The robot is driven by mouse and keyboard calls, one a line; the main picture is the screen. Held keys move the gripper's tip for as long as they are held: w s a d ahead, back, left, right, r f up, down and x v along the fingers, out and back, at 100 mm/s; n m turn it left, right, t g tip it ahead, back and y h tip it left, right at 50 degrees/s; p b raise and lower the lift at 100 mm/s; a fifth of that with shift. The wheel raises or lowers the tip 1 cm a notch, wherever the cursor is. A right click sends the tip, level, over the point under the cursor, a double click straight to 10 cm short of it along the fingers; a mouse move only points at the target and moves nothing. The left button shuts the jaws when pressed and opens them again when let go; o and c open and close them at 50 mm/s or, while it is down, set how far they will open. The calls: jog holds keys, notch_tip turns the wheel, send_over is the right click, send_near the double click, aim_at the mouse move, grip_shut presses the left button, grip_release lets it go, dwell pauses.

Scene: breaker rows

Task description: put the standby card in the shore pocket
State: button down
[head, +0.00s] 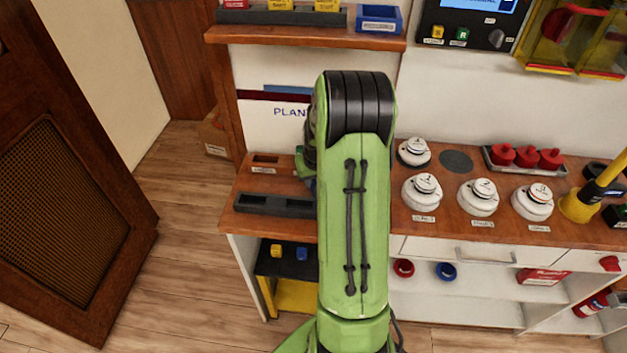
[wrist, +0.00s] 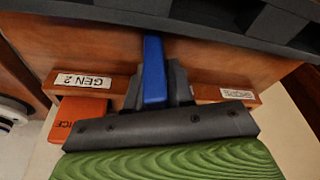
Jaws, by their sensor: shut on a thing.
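My gripper (wrist: 155,82) is shut on a slim blue piece (wrist: 153,62), seemingly the standby card; no lettering on it can be read. The blue piece reaches over the wooden counter edge toward a dark pocketed holder (wrist: 225,28). The shore label (wrist: 237,94) is on the wood edge right of my fingers in the wrist view, and the GEN 2 label (wrist: 82,82) is to their left. In the head view the dark holder (head: 275,205) lies on the counter at left. My arm hides the gripper and card there.
Several white domed devices (head: 478,197) stand on the counter to the right. An upper shelf (head: 300,37) hangs above the arm. The floor at left is open beside a dark door (head: 60,190).

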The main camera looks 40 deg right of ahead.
jog(key=shift+f, duration=0.15)
jog(key=c, duration=1)
grip_release()
